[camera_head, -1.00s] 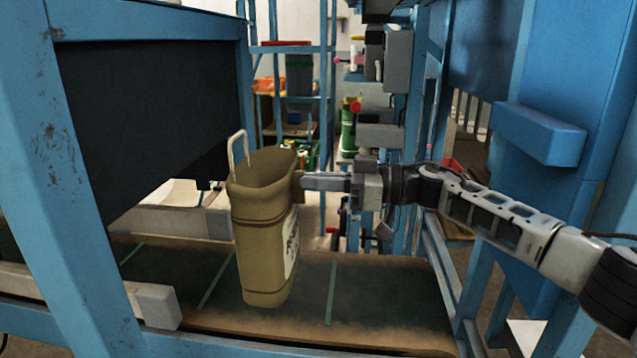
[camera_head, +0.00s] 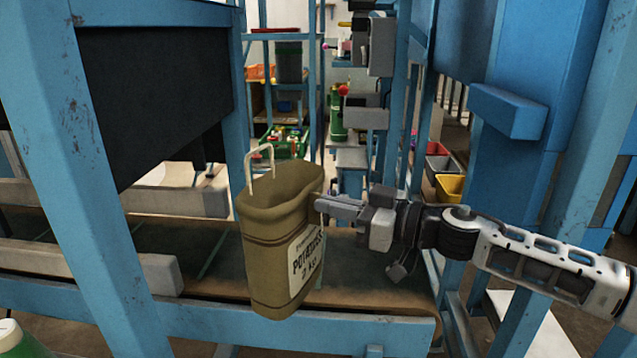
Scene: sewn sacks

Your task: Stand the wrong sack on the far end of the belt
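The sack (camera_head: 268,245) is olive-brown and open at the top, with a pale handle loop and a white label reading "Potatoes 2 kg". It is roughly upright, tilted a little. My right gripper (camera_head: 328,205) is shut on the sack's right upper edge. Its fingertips are partly hidden there. The belt (camera_head: 370,270) is dark with thin cross lines and runs behind the sack. The sack's bottom overlaps the belt's near blue rail in the picture, and I see no support under it. My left gripper is not in view.
Blue frame posts (camera_head: 90,180) stand at left, with another post right of the belt. A grey guide bar (camera_head: 95,265) lies along the belt's left part. Shelves with bins stand behind. Yellow and red bins (camera_head: 450,187) sit at right. A green-and-white object (camera_head: 15,340) shows at lower left.

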